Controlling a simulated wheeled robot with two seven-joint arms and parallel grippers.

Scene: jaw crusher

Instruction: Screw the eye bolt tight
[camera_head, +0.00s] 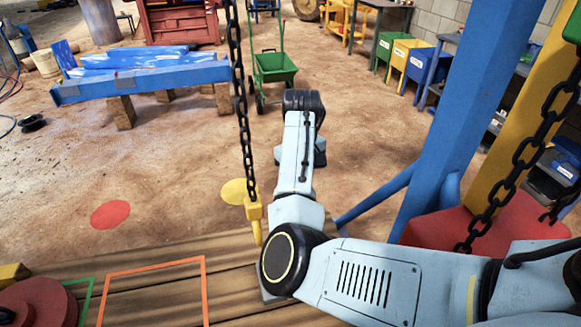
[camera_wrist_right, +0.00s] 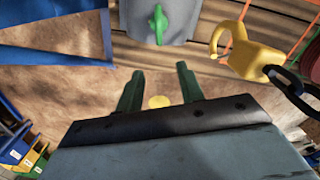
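The green eye bolt (camera_wrist_right: 158,24) shows at the top of the right wrist view, standing against a grey part (camera_wrist_right: 130,20). Whether its shoulder sits flush cannot be told. My right gripper (camera_wrist_right: 160,72) has two dark green fingers, spread apart with nothing between them. The bolt appears beyond the fingertips, roughly in line with the gap, and apart from them. In the head view my right arm comes in from the right and bends away at the elbow; its fingers and the eye bolt are hidden there. My left gripper is not in view.
A yellow hook (camera_wrist_right: 245,52) on a dark chain hangs close to the grey part; the head view shows a yellow hook (camera_head: 254,214) left of my forearm. A blue post (camera_head: 455,120) stands to the right. A wooden deck (camera_head: 150,297) lies in front.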

